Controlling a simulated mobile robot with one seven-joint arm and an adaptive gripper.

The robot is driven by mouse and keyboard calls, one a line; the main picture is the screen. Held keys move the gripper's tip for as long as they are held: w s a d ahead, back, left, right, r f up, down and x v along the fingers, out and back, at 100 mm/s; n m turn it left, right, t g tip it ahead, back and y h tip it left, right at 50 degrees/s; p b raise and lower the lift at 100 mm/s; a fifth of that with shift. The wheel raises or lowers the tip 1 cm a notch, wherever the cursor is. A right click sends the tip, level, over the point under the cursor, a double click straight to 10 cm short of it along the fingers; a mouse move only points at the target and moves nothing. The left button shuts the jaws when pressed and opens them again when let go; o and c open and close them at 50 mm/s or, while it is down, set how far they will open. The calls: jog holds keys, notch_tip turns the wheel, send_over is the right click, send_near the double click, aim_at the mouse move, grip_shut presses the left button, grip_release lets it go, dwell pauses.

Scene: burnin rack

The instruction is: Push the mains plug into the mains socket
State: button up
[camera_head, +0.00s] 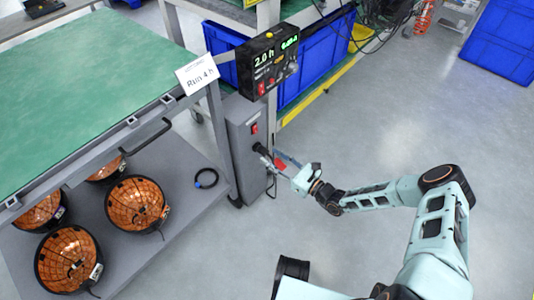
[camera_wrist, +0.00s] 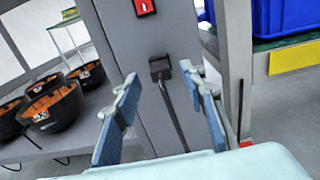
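The black mains plug (camera_wrist: 160,66) is at the front face of a grey box (camera_wrist: 120,45), with its dark cable hanging down. The plug covers the place where the mains socket would be, so I cannot tell how deep it sits. In the head view a dark plug (camera_head: 262,149) shows at the box (camera_head: 241,125), below a red switch. My gripper (camera_wrist: 159,74) is open, its two blue-padded fingers on either side of the plug and cable, with visible gaps. It also shows in the head view (camera_head: 279,163), close in front of the box.
A red switch (camera_wrist: 144,7) sits above the plug. A black timer unit (camera_head: 270,62) is mounted above the box. A green-topped bench (camera_head: 80,90) with a lower shelf of several dark bowls with orange insides stands at left.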

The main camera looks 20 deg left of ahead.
jog(key=v, duration=0.8)
jog(key=shift+d, duration=0.3)
jog(key=shift+s, duration=0.15)
